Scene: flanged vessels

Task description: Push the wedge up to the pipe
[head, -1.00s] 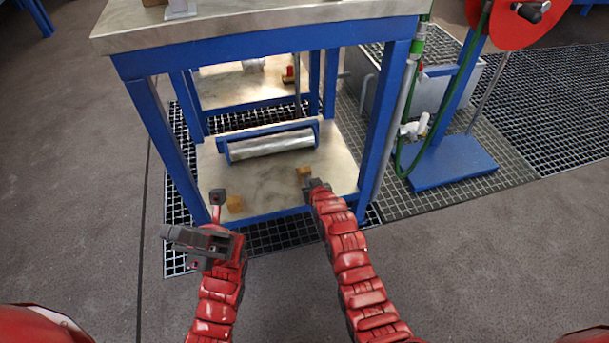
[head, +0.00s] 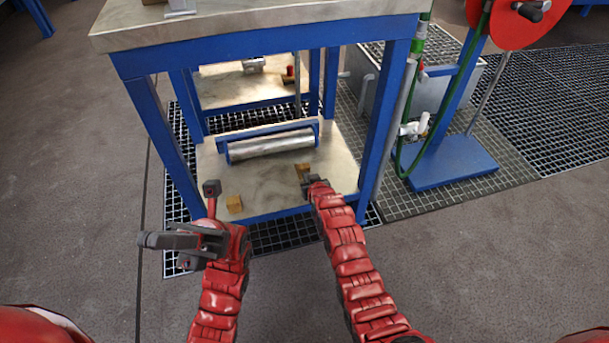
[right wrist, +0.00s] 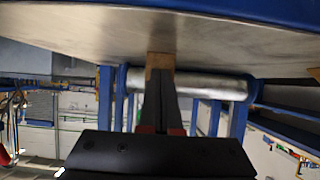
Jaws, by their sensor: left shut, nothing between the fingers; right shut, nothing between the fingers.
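The silver pipe (head: 272,144) lies in a blue cradle on the lower shelf; it also shows in the right wrist view (right wrist: 205,83). A small tan wedge (head: 301,168) is on the shelf in front of the pipe's right part, with a strip of bare shelf between them. My right gripper (head: 308,181) is shut, its tips at the wedge's near side. In the right wrist view its fingers (right wrist: 158,88) end against the wedge (right wrist: 159,61). A second tan wedge (head: 235,204) sits near the shelf's front left. My left gripper (head: 150,240) is shut and empty, outside the shelf.
The lower shelf (head: 270,192) has clear metal between the two wedges. Blue table legs (head: 382,130) bound it at the sides, and the table top (head: 260,22) overhangs it. A green hose and valve (head: 412,130) stand to the right.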

